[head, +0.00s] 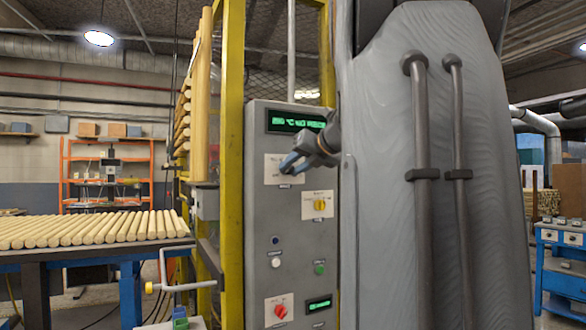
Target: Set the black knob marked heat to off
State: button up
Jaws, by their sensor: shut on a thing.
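A tall grey control cabinet (258,215) stands in the middle of the head view. My gripper (291,164) reaches in from the right at its upper part, in front of a white label plate (271,170). The gripper is shut with its fingertips at the plate, where a knob sits. The black heat knob itself is hidden behind the fingers, so its pointer cannot be seen. The plate's lettering is too small to read. A green-lit display (293,121) above shows a temperature in °C, partly covered by my arm.
Below the plate are a yellow knob (320,205) on a white plate, a dark button (276,240), a white button (276,262), a green button (320,268) and a red knob (280,311). A yellow post (231,150) borders the cabinet's left. Turned rods (95,229) lie on a table.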

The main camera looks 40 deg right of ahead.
jog(key=shift+f, duration=0.15)
jog(key=o, duration=1.1)
jog(key=shift+c, duration=0.2)
jog(key=v, duration=0.7)
jog(key=shift+s+r+b, duration=0.2)
jog(key=shift+s+b, duration=0.2)
jog(key=shift+a, duration=0.1)
